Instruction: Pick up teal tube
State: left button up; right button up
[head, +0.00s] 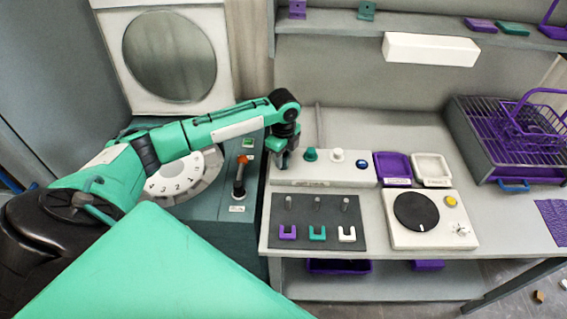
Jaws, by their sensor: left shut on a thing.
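A short teal tube (310,154) stands upright in a white rack (312,176) on the bench. A white piece (337,155) and a blue piece (362,164) sit to its right in the same rack. My left gripper (282,162) points down at the rack's left end, just left of the teal tube and apart from it. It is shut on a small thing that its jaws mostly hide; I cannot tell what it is. My right gripper is not in view.
A dark mat (270,236) with several pegs and U-shaped pieces lies in front of the rack. Purple (393,168) and white (432,169) trays stand right of it. A white dial unit (465,212) and a wire basket unit (480,150) are further right. A lever (240,172) stands left.

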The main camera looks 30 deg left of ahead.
pick_arm(q)
notch_tip(320, 180, up, 16)
jog(key=b, duration=0.4)
jog(key=s+d+f+n, duration=1)
jog(key=s+d+n, duration=0.3)
jog(key=n, duration=0.5)
jog(key=shift+s+d, duration=0.15)
jog(key=shift+d, duration=0.9)
